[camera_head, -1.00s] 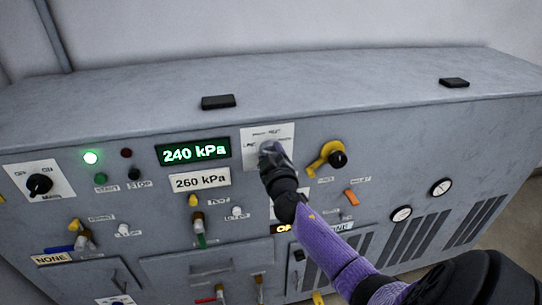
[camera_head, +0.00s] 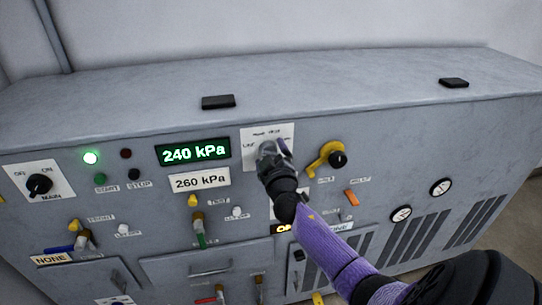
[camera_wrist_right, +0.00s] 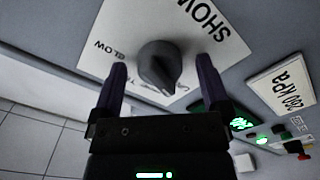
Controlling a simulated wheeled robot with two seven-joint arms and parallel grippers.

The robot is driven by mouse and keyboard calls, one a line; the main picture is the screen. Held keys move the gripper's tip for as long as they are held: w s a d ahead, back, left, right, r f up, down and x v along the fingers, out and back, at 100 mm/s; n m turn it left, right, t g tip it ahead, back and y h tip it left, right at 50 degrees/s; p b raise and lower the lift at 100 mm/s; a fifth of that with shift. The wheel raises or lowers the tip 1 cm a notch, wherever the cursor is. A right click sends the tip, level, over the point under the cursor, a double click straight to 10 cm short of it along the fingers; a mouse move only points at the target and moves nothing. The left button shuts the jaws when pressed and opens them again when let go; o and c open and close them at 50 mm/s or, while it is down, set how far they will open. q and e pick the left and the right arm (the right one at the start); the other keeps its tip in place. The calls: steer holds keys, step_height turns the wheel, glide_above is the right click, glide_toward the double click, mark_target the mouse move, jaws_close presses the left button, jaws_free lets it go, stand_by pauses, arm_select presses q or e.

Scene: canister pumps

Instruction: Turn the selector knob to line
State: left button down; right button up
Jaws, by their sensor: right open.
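The selector knob (camera_wrist_right: 160,66) is dark grey and sits on a white label plate (camera_wrist_right: 110,40) in the right wrist view. The plate's printing is only partly readable there, and some is hidden behind the knob and gripper. My right gripper (camera_wrist_right: 162,72) is open, with one purple finger on each side of the knob and visible gaps between. In the head view the right gripper (camera_head: 271,152) is in front of the plate (camera_head: 285,132) and mostly hides the knob. My left gripper is in neither view.
A yellow lever (camera_head: 324,156) with a black knob is close on the right. The main switch (camera_head: 39,184) is far left. Two gauges (camera_head: 401,214) are lower right.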

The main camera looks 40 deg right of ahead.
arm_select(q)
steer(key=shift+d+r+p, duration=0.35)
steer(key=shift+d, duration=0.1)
arm_select(e)
steer(key=v, duration=1)
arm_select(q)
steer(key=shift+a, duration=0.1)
